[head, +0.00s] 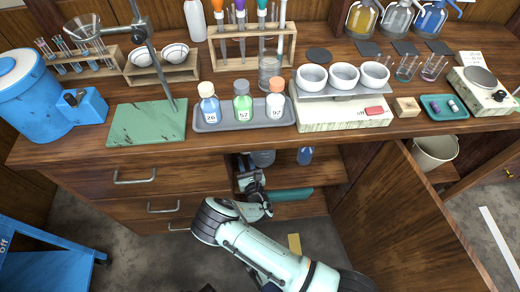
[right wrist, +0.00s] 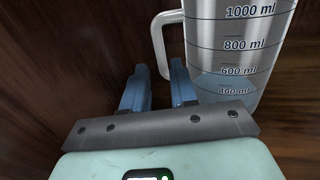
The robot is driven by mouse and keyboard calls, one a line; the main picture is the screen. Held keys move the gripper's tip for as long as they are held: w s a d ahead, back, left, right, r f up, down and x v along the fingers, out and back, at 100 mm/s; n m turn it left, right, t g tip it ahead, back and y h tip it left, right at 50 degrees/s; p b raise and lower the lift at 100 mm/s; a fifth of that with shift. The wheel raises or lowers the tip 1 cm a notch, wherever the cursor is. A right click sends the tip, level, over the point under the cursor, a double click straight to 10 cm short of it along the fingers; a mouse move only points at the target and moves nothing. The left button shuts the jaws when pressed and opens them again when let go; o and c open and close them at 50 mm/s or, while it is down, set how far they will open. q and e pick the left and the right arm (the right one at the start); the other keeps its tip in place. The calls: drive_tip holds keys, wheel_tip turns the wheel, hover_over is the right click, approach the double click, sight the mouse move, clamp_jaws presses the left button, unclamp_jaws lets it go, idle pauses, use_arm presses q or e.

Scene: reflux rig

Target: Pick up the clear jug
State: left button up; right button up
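The clear jug (right wrist: 235,45) has printed ml marks and a handle (right wrist: 158,42) on its left side, and stands in the right of the right wrist view. In the head view only part of the jug (head: 263,158) shows inside the open cabinet under the counter, behind my right gripper (head: 248,172). My right gripper's two blue fingers (right wrist: 160,85) are apart, with nothing between them. The handle is just beyond the fingertips, roughly in line with the gap. My left gripper is not in view.
A blue flask (head: 305,155) stands right of the jug on the cabinet shelf. The counter (head: 80,150) edge is above my right arm. An open cabinet door (head: 415,220) is at the right, and closed drawers (head: 140,180) are at the left. A dark wooden wall lies left of my fingers.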

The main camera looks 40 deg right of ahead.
drive_tip(key=x, duration=0.4)
drive_tip(key=shift+d+r+b, duration=0.1)
drive_tip(key=shift+b, duration=0.3)
clamp_jaws()
drive_tip(key=shift+r, duration=0.2)
